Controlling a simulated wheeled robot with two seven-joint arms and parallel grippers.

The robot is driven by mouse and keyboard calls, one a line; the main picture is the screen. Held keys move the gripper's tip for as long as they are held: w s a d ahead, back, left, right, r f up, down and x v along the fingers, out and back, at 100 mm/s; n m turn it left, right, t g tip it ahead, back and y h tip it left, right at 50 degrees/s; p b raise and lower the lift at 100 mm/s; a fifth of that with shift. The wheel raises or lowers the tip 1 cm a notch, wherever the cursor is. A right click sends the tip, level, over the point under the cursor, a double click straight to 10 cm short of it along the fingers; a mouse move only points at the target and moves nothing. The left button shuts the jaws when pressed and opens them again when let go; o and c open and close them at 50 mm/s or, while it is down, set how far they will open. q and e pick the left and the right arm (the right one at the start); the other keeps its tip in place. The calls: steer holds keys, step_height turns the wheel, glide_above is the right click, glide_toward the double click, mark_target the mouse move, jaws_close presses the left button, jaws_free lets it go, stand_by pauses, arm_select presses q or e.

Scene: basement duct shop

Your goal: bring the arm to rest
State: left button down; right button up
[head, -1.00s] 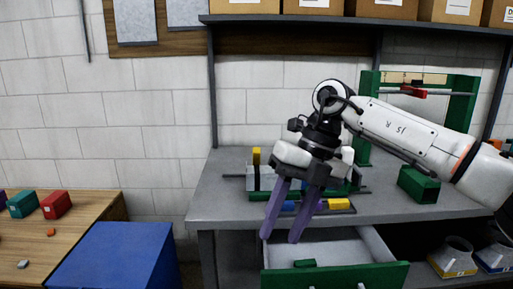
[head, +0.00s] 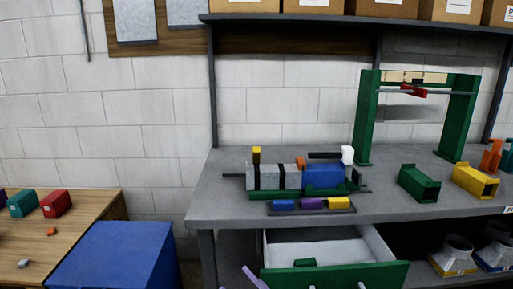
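In the head view a slim purple fingertip (head: 254,277) shows at the bottom edge, just left of the open drawer's green front (head: 335,275). It looks like part of my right gripper, pointing up and left. The rest of that gripper and its arm are below the picture, so its opening is hidden. No object shows at the fingertip. My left gripper is not in view.
The grey bench (head: 230,200) holds a green fixture with a blue block (head: 322,175), a small tray of coloured blocks (head: 338,210), a green frame (head: 364,125), and green (head: 418,185) and yellow (head: 474,182) ducts. A blue box (head: 115,255) stands left.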

steer(key=s+d+f+m+g+h, duration=0.1)
steer(key=s+d+f+m+h, duration=0.25)
steer(key=d+f, duration=0.35)
steer(key=s+d+f+m+h, duration=0.3)
steer(key=d+f+m+h, duration=0.15)
steer(key=f, duration=0.55)
steer(key=s+d+f+m+g+h, duration=0.1)
steer(key=s+d+f+g, duration=0.2)
steer(key=s+f, duration=0.3)
steer(key=s+d+f+m+g+h, duration=0.2)
steer(key=s+d+f, duration=0.3)
steer(key=s, duration=0.5)
steer(key=shift+f+g+h, duration=0.3)
steer(key=shift+f+g, duration=0.15)
steer(key=shift+g, duration=0.05)
steer(key=shift+d, duration=0.1)
